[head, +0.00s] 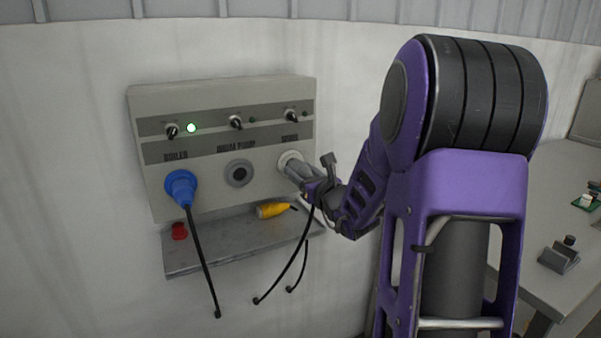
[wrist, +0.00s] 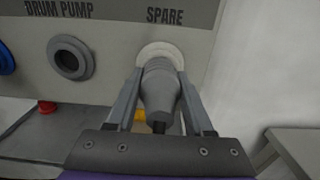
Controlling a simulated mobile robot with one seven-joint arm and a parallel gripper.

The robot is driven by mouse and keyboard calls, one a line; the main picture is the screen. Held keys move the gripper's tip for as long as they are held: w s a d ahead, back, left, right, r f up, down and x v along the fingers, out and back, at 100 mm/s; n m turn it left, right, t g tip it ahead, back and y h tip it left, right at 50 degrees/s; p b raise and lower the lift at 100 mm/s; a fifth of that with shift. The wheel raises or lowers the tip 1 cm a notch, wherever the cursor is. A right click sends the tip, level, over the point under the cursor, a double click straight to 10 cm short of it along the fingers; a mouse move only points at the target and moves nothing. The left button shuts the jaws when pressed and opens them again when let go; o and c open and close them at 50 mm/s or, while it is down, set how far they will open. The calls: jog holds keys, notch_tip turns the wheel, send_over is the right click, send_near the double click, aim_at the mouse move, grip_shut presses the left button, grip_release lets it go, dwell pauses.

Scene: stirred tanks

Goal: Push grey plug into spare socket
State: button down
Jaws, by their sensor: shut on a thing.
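The grey plug (wrist: 160,88) is held between the two fingers of my gripper (wrist: 158,80), its front end at the white ring of the spare socket (wrist: 160,50), under the label SPARE. The plug covers the socket's middle, so I cannot tell how deep it sits. In the head view the grey plug (head: 299,173) points at the spare socket (head: 288,157) on the right of the panel, and my gripper (head: 312,180) is shut on it. A black cable hangs down below the plug.
The panel (head: 215,95) also has a blue plug (head: 181,186) in the boiler socket and an empty drum pump socket (head: 239,173). A shelf (head: 220,251) below holds a red item (head: 179,231) and a yellow plug (head: 272,210). A table (head: 560,190) stands at right.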

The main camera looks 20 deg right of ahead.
jog(key=shift+w, duration=0.4)
jog(key=shift+c, duration=1)
grip_release()
jog(key=shift+s, duration=0.1)
